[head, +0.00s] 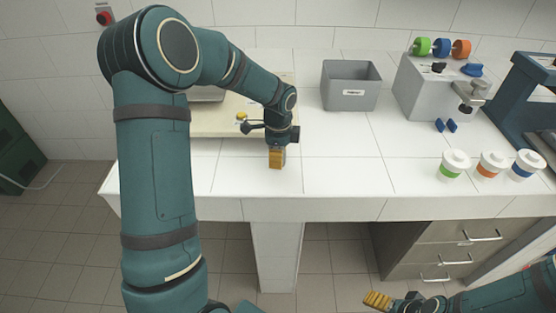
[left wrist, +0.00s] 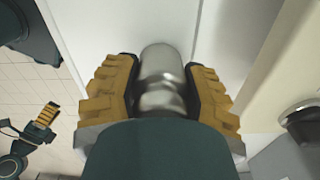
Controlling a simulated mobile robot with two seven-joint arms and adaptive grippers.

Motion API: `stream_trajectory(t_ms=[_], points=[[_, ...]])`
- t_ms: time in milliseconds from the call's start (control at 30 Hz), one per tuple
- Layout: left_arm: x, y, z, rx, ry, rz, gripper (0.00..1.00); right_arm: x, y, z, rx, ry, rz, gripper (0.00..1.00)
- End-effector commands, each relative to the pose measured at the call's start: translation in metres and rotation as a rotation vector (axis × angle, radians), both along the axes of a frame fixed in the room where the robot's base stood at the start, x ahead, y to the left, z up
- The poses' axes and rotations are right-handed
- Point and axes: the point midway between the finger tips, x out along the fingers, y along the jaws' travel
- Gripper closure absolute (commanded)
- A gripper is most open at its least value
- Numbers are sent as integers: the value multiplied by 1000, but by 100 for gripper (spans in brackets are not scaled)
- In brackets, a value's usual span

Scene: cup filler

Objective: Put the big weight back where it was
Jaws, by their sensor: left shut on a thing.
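The big weight (left wrist: 162,65) is a shiny silver metal cylinder with a narrower neck, seen in the left wrist view between the yellow finger pads of my left gripper (left wrist: 160,95). The pads press on it from both sides. In the head view my left gripper (head: 277,158) points down over the white tiled counter (head: 340,172), just in front of the cream board. There the fingers hide the weight, and I cannot tell whether it touches the counter. My right gripper (head: 378,300) is low at the bottom, away from the counter; its finger gap is not clear.
The cream board (head: 215,124) carries a small yellow item (head: 242,116) and a metal part (head: 207,95), partly behind my left arm. A grey bin (head: 350,88) stands behind right. A grey machine (head: 425,95) and several lidded cups (head: 491,165) are farther right. The counter's front middle is clear.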

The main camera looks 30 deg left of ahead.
Motion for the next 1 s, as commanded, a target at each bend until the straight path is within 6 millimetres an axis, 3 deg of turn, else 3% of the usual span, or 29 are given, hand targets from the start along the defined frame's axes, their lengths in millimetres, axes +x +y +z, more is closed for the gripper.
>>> stream_trajectory(t_ms=[100,467,500,567,867,1000], points=[[1,0,-10,0,-3,1,99,1,0,-4,0,-2,-1,17],[1,0,-13,0,-2,1,99,1,0,-5,0,-2,-1,17],[0,0,-13,0,-1,1,42,1,0,-4,0,-2,-1,17],[0,0,-13,0,-1,1,27,1,0,-4,0,-2,-1,17],[0,0,-12,0,-1,1,27,1,0,-4,0,-2,-1,17],[0,0,-2,0,-2,0,27,0,0,0,0,-1,0,17]])
